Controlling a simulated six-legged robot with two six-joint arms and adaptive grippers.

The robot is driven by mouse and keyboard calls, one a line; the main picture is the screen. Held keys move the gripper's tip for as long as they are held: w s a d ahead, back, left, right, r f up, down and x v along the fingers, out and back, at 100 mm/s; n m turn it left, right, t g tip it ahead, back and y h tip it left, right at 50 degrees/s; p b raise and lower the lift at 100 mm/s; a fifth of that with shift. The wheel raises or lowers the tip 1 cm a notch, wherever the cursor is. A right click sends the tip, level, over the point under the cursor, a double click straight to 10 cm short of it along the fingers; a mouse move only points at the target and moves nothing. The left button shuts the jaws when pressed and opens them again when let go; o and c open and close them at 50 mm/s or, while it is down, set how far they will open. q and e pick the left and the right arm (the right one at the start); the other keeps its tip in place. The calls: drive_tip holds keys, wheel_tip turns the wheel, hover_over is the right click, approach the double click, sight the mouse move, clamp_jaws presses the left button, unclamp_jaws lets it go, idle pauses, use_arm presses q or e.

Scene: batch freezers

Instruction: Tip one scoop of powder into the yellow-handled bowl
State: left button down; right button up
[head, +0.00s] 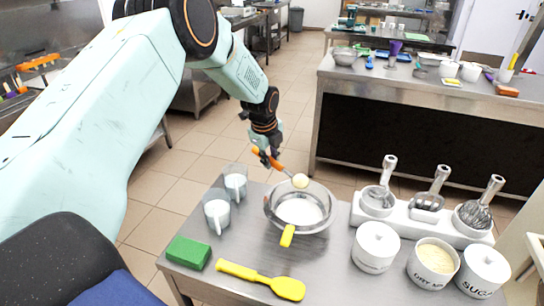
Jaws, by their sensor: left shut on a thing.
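My left gripper (265,155) is shut on the orange handle of a scoop (275,162). The scoop's head holds a pale yellow mound of powder (300,181) and is above the back rim of the yellow-handled bowl (322,222). The bowl is metal and stands on the steel table, its yellow handle (287,236) towards the front. Something white shows in the bowl; I cannot tell whether it is contents or the bare bottom. The dry milk tub (432,276) stands open at the right with cream powder in it. My right gripper is not in view.
Two glass jugs (217,214) stand left of the bowl. A green sponge (188,253) and a yellow spatula (262,280) lie in front. A white utensil rack (423,218), a white tub (376,250) and a sugar tub (482,273) stand at the right.

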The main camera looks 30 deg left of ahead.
use_arm(q)
drive_tip(key=shift+s+d+r+t, duration=0.3)
drive_tip(key=shift+s+d+t, duration=0.35)
drive_tip(key=shift+t, duration=0.55)
drive_tip(key=t+h+b, duration=0.1)
drive_tip(key=t+b, duration=0.2)
drive_tip(key=b, duration=0.1)
drive_tip(key=s+f+t+b, duration=0.1)
drive_tip(key=t+b, duration=0.2)
drive_tip(key=b, duration=0.2)
drive_tip(key=a+f+n+t+h+b, duration=0.1)
drive_tip(key=t+b, duration=0.3)
drive_tip(key=shift+s+f+h+b, duration=0.15)
drive_tip(key=shift+f+h+b, duration=0.15)
drive_tip(key=shift+b, duration=0.1)
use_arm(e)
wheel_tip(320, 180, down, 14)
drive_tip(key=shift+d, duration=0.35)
use_arm(q)
drive_tip(key=shift+a, duration=0.1)
